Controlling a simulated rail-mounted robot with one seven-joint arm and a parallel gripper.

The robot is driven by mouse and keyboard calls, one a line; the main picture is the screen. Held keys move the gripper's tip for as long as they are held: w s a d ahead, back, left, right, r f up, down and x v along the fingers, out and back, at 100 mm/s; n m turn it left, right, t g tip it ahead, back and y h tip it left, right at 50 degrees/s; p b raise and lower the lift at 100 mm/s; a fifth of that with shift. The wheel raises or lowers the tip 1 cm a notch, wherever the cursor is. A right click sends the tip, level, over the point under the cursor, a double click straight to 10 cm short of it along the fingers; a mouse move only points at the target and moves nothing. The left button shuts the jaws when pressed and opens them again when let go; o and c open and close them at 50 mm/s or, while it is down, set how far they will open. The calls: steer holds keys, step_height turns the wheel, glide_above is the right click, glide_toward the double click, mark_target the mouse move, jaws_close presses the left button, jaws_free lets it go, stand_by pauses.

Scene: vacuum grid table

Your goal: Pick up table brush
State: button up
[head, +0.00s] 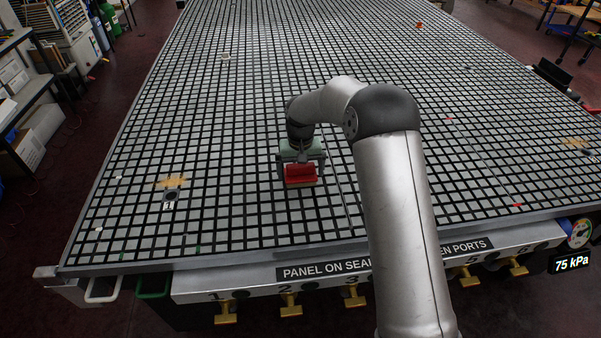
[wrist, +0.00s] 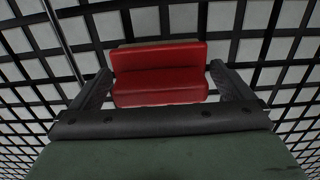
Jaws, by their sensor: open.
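The table brush is a red block with a thin tan strip along its edge. My gripper (head: 301,172) is open, with one finger on each side of the brush. In the wrist view my gripper (wrist: 168,85) shows gaps between the fingers and the brush ends. Whether the brush underside touches the table is hidden.
The vacuum grid table (head: 240,215) is mostly clear around the brush. A small dark port fitting (head: 172,196) sits to the left beside tan crumbs (head: 172,181). The front edge carries a panel label and several brass valves (head: 290,306). A gauge reads 75 kPa (head: 571,264).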

steer(key=c, duration=0.9)
steer(key=shift+r, duration=0.6)
steer(key=s+d+r+b, duration=0.1)
steer(key=s+d+r, duration=0.1)
steer(key=d+r, duration=0.2)
steer(key=s+d+r+b, duration=0.2)
steer(key=s+d+r, duration=0.1)
steer(key=r, duration=0.1)
steer(key=s+d+r+b, duration=0.1)
steer(key=s+d+r, duration=0.2)
steer(key=d, duration=0.1)
steer(key=shift+d+r, duration=0.3)
steer(key=shift+r, duration=0.1)
